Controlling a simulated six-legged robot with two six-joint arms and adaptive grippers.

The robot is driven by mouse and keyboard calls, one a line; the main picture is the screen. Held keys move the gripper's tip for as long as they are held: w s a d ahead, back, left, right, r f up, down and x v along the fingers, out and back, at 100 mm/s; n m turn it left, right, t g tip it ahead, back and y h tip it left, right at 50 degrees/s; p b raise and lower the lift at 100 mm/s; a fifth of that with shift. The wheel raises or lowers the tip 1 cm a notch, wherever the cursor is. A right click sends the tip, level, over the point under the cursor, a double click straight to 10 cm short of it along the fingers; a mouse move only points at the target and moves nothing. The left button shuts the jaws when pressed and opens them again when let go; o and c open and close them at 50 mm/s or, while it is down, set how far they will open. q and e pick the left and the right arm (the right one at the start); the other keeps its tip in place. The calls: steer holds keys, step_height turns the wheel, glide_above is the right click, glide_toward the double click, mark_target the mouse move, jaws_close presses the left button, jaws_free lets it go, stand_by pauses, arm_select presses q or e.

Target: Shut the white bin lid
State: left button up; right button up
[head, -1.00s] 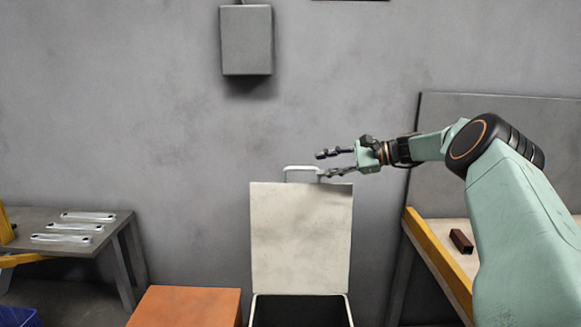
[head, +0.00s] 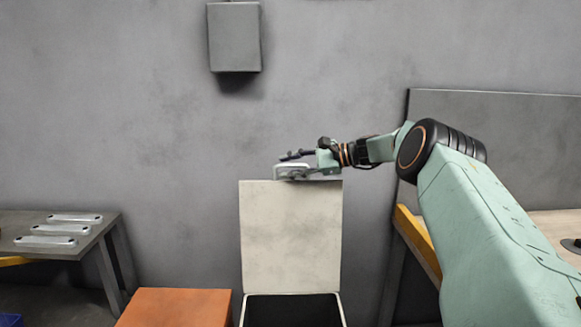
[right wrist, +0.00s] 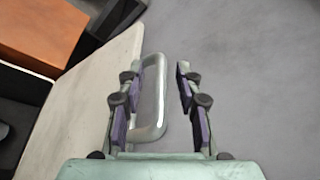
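The white bin lid (head: 290,240) stands upright and open above the bin (head: 341,308), whose dark inside shows. A pale handle (head: 277,170) is on the lid's top edge. My right gripper (head: 284,166) is at this handle, coming from the right. In the right wrist view the gripper (right wrist: 158,75) is open, with the handle (right wrist: 151,125) between its fingers, closer to the left finger. A gap shows between the handle and the right finger. The lid (right wrist: 85,105) also shows in the right wrist view. My left gripper is not in view.
An orange box (head: 175,308) stands just left of the bin. A table with several metal brackets (head: 54,240) is at the left. A workbench with a yellow edge (head: 418,243) is at the right, partly behind my arm. A grey box (head: 234,37) hangs on the wall.

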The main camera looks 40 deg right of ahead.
steer(key=shift+d+f, duration=0.15)
steer(key=shift+d, duration=0.1)
steer(key=c, duration=0.4)
steer(key=shift+a, duration=0.1)
jaws_close()
